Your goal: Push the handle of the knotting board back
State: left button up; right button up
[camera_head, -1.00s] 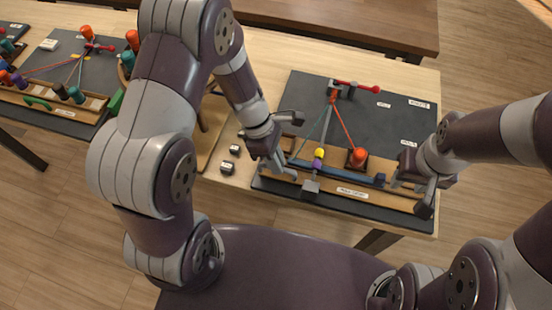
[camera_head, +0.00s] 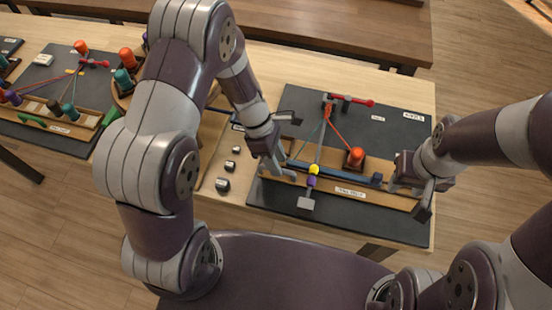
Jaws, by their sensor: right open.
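The dark knotting board (camera_head: 398,135) lies on the right part of the table. A blue bar (camera_head: 340,172) runs along its wooden front strip (camera_head: 395,196); I cannot tell for sure that it is the handle. A red crossbar (camera_head: 358,100) is at the back. A cord line with a yellow piece (camera_head: 314,170) and a purple piece (camera_head: 312,182) crosses the bar to a grey block (camera_head: 305,203) at the front. My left gripper (camera_head: 284,146) is open at the bar's left end; contact is unclear. My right gripper (camera_head: 410,192) is open by the strip's right end.
An orange bobbin (camera_head: 355,156) stands on the board behind the bar. Another board (camera_head: 45,85) with several bobbins is at the far left. A bench (camera_head: 330,40) stands behind.

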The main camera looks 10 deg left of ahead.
pick_arm(q)
jog(key=shift+s, duration=0.1)
jog(key=v, duration=1.2)
jog(key=shift+a+r+p, duration=0.15)
jog(key=shift+r+p, duration=0.15)
jog(key=shift+p, duration=0.1)
jog(key=s+a+r+m+t+y, duration=0.2)
jog(key=s+m, duration=0.6)
jog(key=m, duration=1)
jog(key=shift+s+a+t+y, duration=0.25)
jog(key=shift+a+t+y, duration=0.6)
jog(key=shift+y, duration=0.35)
jog(key=shift+s, duration=0.1)
